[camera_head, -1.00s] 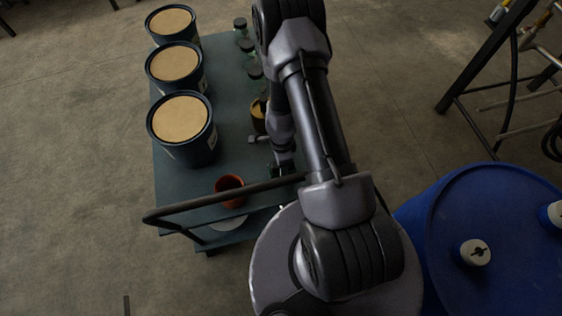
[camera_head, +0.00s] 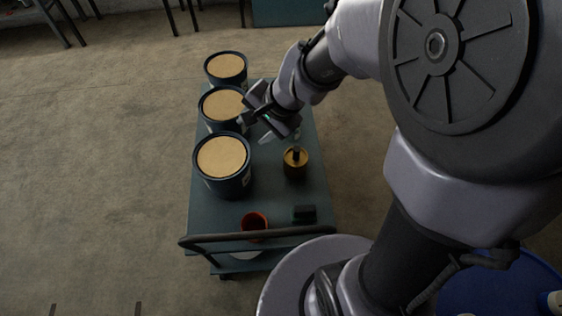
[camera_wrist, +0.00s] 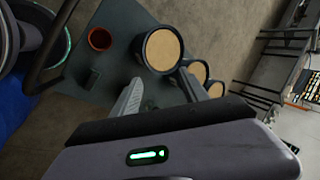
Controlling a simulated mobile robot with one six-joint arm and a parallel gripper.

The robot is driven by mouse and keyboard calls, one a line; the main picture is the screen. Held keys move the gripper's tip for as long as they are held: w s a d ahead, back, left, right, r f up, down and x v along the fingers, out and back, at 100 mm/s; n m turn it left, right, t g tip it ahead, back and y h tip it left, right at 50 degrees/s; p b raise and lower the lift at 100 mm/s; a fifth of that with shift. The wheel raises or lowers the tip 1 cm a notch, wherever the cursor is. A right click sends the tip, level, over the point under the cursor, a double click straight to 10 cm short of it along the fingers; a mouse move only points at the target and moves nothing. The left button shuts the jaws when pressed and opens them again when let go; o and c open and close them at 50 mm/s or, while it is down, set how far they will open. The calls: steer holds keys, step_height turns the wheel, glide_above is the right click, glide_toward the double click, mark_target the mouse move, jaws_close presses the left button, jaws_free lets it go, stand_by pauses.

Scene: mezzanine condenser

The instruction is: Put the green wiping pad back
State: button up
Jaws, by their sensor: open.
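The wiping pad (camera_head: 305,214) looks like a small dark green block. It lies on the trolley top near the handle end, right of the red cup. In the wrist view the pad (camera_wrist: 93,79) is a dim dark patch beside the cup. My gripper (camera_head: 254,129) is above the trolley beside the buckets, well away from the pad. Its two fingers stand apart with nothing between them, which also shows in the wrist view (camera_wrist: 159,80).
The blue-green trolley (camera_head: 210,220) has a dark push handle (camera_head: 260,236). Three dark buckets (camera_head: 222,158) with tan tops line its left side. A red cup (camera_head: 254,222) and a brass-coloured pot (camera_head: 296,165) stand nearby. A blue drum (camera_head: 490,290) is at lower right.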

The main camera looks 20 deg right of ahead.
steer(key=s+r+n, duration=0.3)
steer(key=s+r, duration=0.2)
steer(key=s, duration=0.3)
steer(key=s+a+r+n+h, duration=0.1)
steer(key=s+r+n, duration=0.2)
steer(key=s+r, duration=0.3)
steer(key=s, duration=0.3)
steer(key=shift+n+t, duration=0.4)
step_height(320, 180, down, 12)
steer(key=b, duration=1.2)
steer(key=shift+s, duration=0.15)
